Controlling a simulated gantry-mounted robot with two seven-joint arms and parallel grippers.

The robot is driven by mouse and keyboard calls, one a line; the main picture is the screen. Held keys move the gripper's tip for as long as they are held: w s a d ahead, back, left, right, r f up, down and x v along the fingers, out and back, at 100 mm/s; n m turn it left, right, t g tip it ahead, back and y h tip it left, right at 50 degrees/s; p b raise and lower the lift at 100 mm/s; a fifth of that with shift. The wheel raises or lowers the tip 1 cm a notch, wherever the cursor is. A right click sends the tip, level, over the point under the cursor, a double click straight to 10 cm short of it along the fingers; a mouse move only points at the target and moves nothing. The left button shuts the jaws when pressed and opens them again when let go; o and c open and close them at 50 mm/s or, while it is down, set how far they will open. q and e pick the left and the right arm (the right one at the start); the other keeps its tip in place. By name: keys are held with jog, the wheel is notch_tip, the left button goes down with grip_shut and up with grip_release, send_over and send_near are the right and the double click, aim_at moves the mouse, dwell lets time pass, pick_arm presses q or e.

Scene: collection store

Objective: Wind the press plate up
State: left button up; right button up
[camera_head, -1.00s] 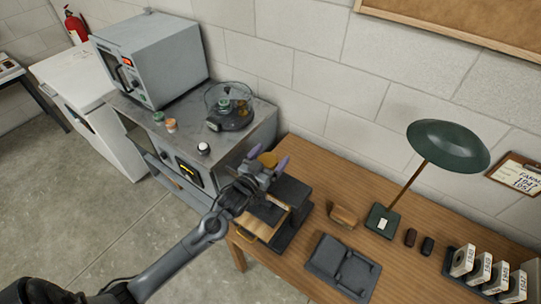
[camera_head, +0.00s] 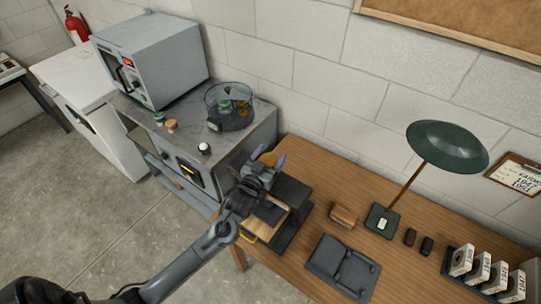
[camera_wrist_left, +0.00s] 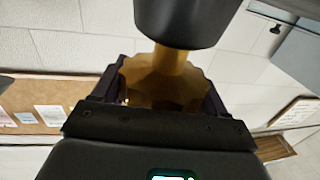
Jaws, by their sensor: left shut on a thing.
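The press (camera_head: 291,190) stands at the left end of the wooden desk, with a dark body and a light wooden board at its front. My left gripper (camera_head: 268,159) is above the press with its purple fingers on either side of the knob. In the left wrist view a scalloped brass knob (camera_wrist_left: 160,85) sits between the fingers, and the gripper is shut on it. A brass stem (camera_wrist_left: 172,58) runs from the knob into a dark cylinder (camera_wrist_left: 188,22). My wrist hides much of the press, and I cannot tell the plate's height. My right gripper is not in view.
A grey cabinet (camera_head: 248,125) left of the desk bears an oven (camera_head: 160,62) and a clear round container (camera_head: 229,105). Right of the press are a wooden block (camera_head: 344,216), a dark tray (camera_head: 343,266) and a green lamp (camera_head: 447,146). The wall is close behind.

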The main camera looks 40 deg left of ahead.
pick_arm(q)
jog(key=shift+s+a+n+g+y+p, duration=0.15)
jog(key=shift+n+g+y+p, duration=0.65)
jog(key=shift+n+y, duration=1.25)
jog(key=shift+m+y, duration=0.35)
jog(key=o, duration=1)
jog(key=shift+b+v, duration=0.65)
jog(key=shift+v, duration=4.7)
jog(key=shift+r, duration=0.2)
